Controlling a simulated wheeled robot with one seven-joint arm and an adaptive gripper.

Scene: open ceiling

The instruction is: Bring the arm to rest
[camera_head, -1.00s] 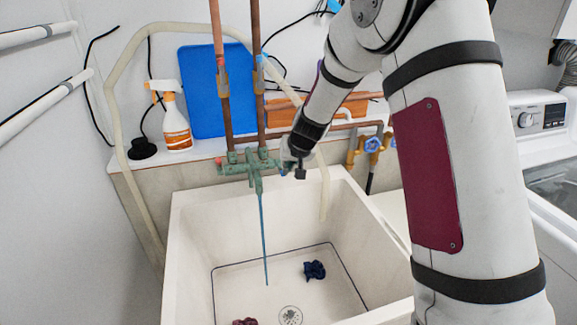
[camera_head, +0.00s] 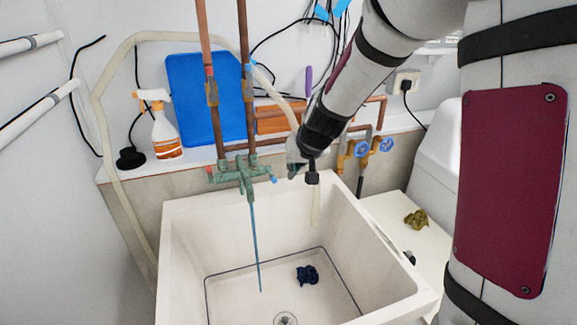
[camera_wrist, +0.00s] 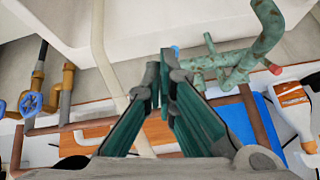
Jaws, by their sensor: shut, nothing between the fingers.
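My gripper (camera_wrist: 165,75) is shut and empty in the wrist view, its two green-sided fingers close together at the tips. In the head view my arm comes in from the upper right, and its end hangs over the back edge of the sink (camera_head: 185,240), to the right of the green tap (camera_head: 243,173).
A thin blue stream (camera_head: 256,245) runs from the tap into the sink. A dark blue cloth (camera_head: 307,275) lies in the sink. Copper pipes (camera_head: 207,90), a spray bottle (camera_head: 165,130) and a blue board (camera_head: 190,95) stand behind. An olive cloth (camera_head: 416,218) lies at the right.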

